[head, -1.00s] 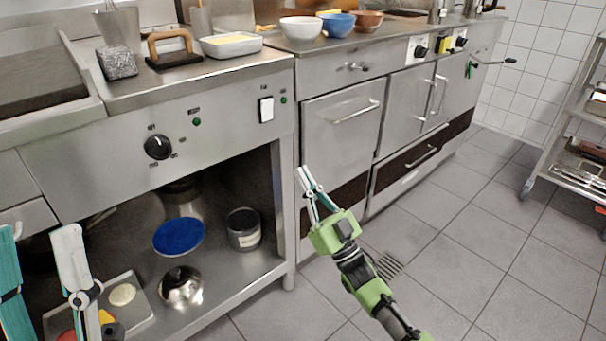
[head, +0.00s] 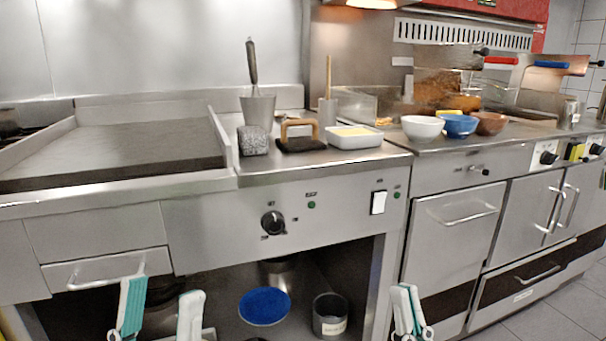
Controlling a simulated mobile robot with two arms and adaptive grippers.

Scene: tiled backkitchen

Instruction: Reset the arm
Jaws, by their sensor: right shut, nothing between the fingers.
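My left gripper (head: 160,308) is at the lower left of the head view, in front of the counter's drawer and open shelf. Its two teal and white fingers stand apart with nothing seen between them. My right gripper (head: 406,312) is at the bottom, right of centre, in front of the cabinet edge. Its fingers are together and hold nothing. The rest of both arms is out of the picture.
The steel counter carries a griddle (head: 110,150), a metal cup (head: 258,110), a white tray (head: 355,137) and several bowls, including a blue one (head: 459,125). A blue lid (head: 264,306) and a pot (head: 330,315) sit on the shelf below.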

